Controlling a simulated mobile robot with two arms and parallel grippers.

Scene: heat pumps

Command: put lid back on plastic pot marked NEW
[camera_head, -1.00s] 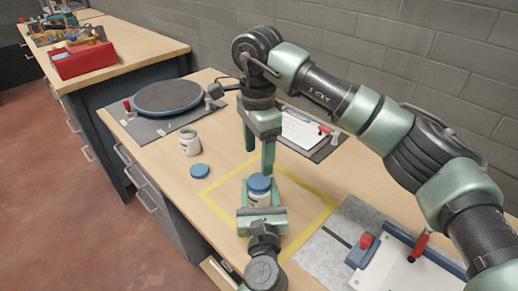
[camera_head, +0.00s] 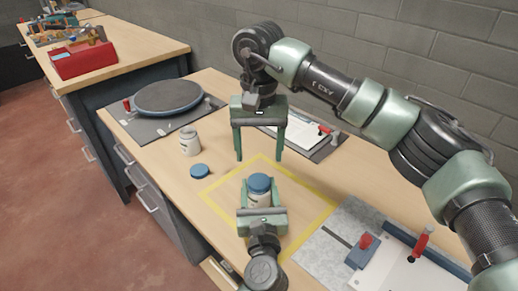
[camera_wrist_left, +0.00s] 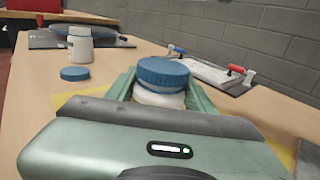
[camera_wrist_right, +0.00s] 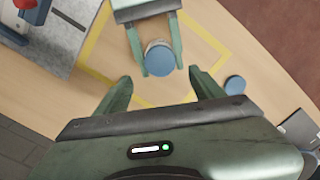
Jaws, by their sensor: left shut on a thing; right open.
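My left gripper (camera_head: 262,196) is shut around a white plastic pot (camera_wrist_left: 160,98) standing inside the yellow outline. A blue lid (camera_head: 260,183) sits on top of this pot; it also shows in the left wrist view (camera_wrist_left: 163,72). I cannot tell how firmly it is seated. A second white pot (camera_head: 190,144) stands open, without a lid, to the left. A loose blue lid (camera_head: 199,171) lies on the table in front of it. No NEW marking is readable on either pot. My right gripper (camera_head: 260,158) is open and empty, above and behind the held pot.
A dark round plate (camera_head: 168,96) on a grey base stands at the back left. A grey mat (camera_head: 325,245) with a red-handled clamp fixture is at the front right.

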